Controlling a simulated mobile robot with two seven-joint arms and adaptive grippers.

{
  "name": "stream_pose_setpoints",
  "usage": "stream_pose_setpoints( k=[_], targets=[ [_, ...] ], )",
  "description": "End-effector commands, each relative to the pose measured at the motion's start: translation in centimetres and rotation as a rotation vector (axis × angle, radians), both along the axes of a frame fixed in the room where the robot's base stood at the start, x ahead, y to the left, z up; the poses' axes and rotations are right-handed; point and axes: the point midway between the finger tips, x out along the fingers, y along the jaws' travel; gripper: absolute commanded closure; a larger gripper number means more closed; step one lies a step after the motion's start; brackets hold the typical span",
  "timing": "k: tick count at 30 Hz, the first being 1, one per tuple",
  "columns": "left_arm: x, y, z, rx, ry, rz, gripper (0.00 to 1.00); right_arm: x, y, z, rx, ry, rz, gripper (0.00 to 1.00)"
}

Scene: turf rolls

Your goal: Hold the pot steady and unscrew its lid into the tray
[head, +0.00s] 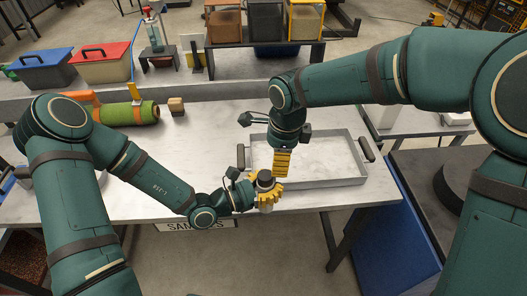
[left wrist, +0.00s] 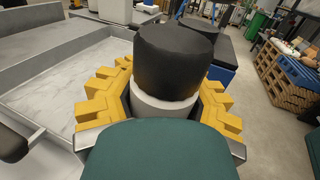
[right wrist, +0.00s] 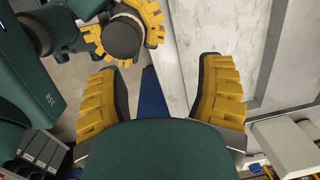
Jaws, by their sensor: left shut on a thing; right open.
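The pot is pale with a black lid (head: 265,177) on top. It stands upright in my left gripper (head: 268,189), near the table's front edge by the tray's near left corner. In the left wrist view the yellow fingers close around the pale pot body (left wrist: 165,106), below the lid (left wrist: 176,52). My right gripper (head: 282,164) points down over the left part of the grey tray (head: 325,183). In the right wrist view its fingers (right wrist: 158,66) are apart and empty. The lid (right wrist: 123,40) shows beyond the left finger, not between them. The tray's visible floor is bare.
A green roll (head: 130,114) with an orange-handled tool beside it and a small wooden block (head: 176,106) lie at the back left. Red-lidded (head: 103,62) and blue-lidded (head: 43,68) boxes and a rack of bins (head: 265,22) stand behind. The table middle is clear.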

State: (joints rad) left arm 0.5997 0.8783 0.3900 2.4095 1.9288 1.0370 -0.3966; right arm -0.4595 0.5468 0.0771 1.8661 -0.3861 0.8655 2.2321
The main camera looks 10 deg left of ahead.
Motion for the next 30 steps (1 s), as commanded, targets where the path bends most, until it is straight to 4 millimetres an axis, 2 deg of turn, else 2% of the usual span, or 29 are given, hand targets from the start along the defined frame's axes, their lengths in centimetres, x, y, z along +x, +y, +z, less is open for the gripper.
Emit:
stream_pose_setpoints(
  k=[1,6,12,17,24,30],
  targets=[
    [0.0,0.0,0.0,-0.001,-0.001,0.0,1.0,-0.6,0.9,1.0,-0.017,0.01,-0.048,0.32],
    [0.0,0.0,0.0,-0.001,-0.001,0.0,1.0,-2.5,2.5,3.2,-0.066,0.043,-0.203,0.32],
    [0.0,0.0,0.0,-0.001,-0.001,0.0,1.0,-3.4,3.2,4.0,-0.092,0.055,-0.282,0.32],
    [0.0,0.0,0.0,-0.001,-0.001,0.0,1.0,-3.5,3.1,2.6,-0.097,0.058,-0.29,0.32],
    [0.0,0.0,0.0,-0.001,-0.001,0.0,1.0,-3.5,3.0,-1.1,-0.097,0.058,-0.288,0.32],
    [0.0,0.0,0.0,-0.001,-0.001,0.0,1.0,-3.4,3.1,-3.1,-0.094,0.056,-0.288,0.32]
  ],
)
